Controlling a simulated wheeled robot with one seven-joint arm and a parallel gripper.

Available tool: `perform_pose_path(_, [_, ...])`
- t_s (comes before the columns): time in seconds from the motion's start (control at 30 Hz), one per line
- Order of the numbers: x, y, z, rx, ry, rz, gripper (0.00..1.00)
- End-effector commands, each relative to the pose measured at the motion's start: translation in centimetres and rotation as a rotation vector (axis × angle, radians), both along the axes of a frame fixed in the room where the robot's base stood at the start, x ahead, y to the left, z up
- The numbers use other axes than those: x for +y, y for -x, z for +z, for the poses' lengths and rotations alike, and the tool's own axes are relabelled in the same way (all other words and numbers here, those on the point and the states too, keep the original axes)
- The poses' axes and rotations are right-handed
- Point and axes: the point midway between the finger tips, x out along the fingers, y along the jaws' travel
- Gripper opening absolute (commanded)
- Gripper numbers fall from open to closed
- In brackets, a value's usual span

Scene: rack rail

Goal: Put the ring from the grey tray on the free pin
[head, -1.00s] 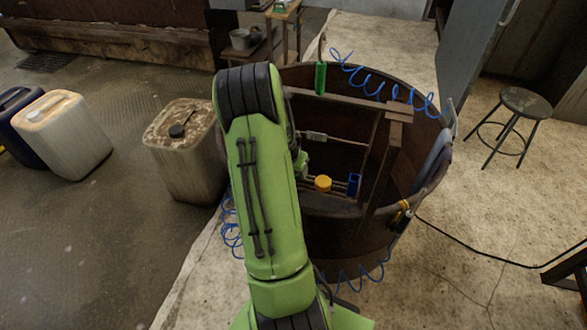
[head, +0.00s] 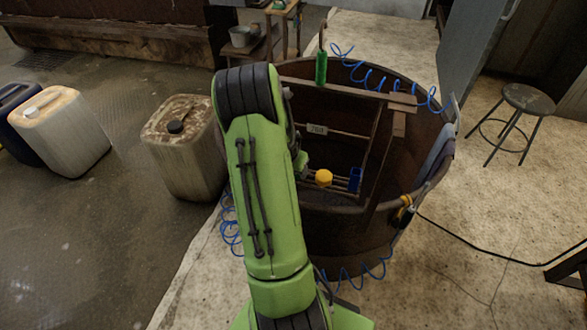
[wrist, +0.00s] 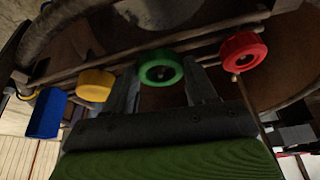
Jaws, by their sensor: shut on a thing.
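My gripper (wrist: 160,76) shows in the wrist view, its two dark fingers shut on a green ring (wrist: 149,74). The ring's open face points towards the camera, with a dark hole at its centre; I cannot tell whether a pin is inside it. A red ring (wrist: 243,53) sits to its right at the rail, with a small pin end beside it. A yellow ring (wrist: 94,87) sits to its left on the rail, and also shows in the head view (head: 323,177). I cannot make out the grey tray or a free pin.
A blue block (wrist: 46,115) is at the rail's left end in the wrist view. The rack stands inside a rusty round tub (head: 335,225) with wooden bars (head: 350,94) across its top. Blue coiled hoses and a green handle (head: 321,68) hang at its rim.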

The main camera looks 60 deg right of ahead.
Motion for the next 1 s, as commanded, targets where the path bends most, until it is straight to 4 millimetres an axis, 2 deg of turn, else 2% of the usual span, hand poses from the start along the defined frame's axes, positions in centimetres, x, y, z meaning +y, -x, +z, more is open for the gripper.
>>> perform_pose_path(0.1, [0.0,0.0,0.0,0.000,0.000,0.000,0.26])
perform_pose_path(0.13, [0.0,0.0,0.0,0.000,0.000,0.000,0.59])
perform_pose_path(0.3, [0.0,0.0,0.0,0.000,0.000,0.000,0.85])
perform_pose_path(0.57, [0.0,0.0,0.1,0.000,0.000,0.000,0.86])
perform_pose_path(0.67, [0.3,0.0,0.9,-0.001,0.001,0.000,0.86])
perform_pose_path(0.77, [1.0,0.0,3.0,-0.002,0.003,0.001,0.86])
perform_pose_path(1.0, [3.7,0.0,9.6,-0.003,0.004,0.002,0.86])
